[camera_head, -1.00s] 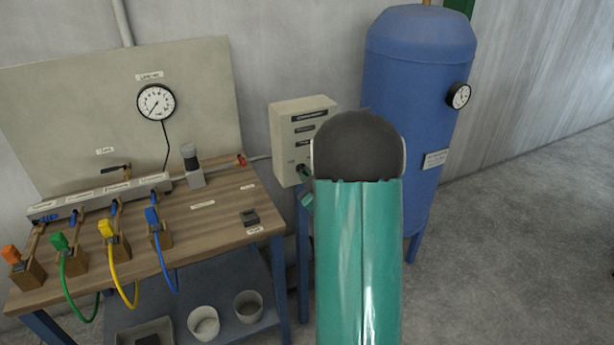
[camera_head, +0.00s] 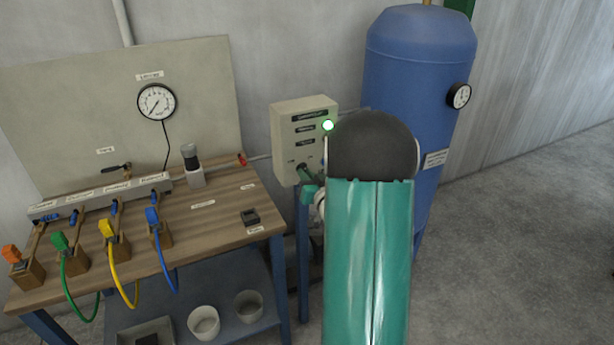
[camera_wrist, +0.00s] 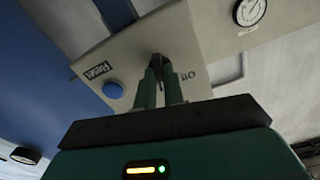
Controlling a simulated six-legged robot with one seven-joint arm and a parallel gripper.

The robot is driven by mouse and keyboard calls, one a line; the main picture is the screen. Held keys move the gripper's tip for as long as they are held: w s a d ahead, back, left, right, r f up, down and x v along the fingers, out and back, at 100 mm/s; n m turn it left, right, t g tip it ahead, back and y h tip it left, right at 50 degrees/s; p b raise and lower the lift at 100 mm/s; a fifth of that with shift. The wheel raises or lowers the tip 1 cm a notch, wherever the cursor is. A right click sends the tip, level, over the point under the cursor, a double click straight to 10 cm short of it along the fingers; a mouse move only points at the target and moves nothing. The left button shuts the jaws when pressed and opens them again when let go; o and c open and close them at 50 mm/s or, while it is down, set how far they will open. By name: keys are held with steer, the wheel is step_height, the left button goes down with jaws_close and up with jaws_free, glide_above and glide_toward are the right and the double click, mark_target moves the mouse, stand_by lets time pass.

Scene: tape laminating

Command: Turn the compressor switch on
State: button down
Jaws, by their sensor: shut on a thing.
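The compressor control box (camera_head: 291,112) is a beige panel on a stand, left of the blue tank. A green lamp (camera_head: 328,126) glows at its right edge, beside my arm. My gripper (camera_head: 305,170) is at the box's lower front. In the wrist view my gripper (camera_wrist: 158,65) has its green fingers close together against the panel face (camera_wrist: 190,45), shut on the switch. The switch is mostly hidden between the fingers, so its exact angle cannot be told. A blue button (camera_wrist: 113,89) and a small label (camera_wrist: 97,70) are beside the fingers.
The blue tank (camera_head: 415,70) with a gauge (camera_head: 458,95) stands right behind my arm. A wooden bench (camera_head: 215,215) with colored hoses, a manifold and a wall gauge (camera_head: 156,101) is at left. Open floor lies at right.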

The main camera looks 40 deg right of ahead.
steer(key=m, duration=0.6)
steer(key=shift+r, duration=0.1)
steer(key=shift+m, duration=0.3)
stand_by(0.3)
steer(key=c, duration=1.5)
jaws_free()
steer(key=shift+w, duration=0.1)
steer(key=v, duration=1.4)
steer(key=shift+w, duration=0.1)
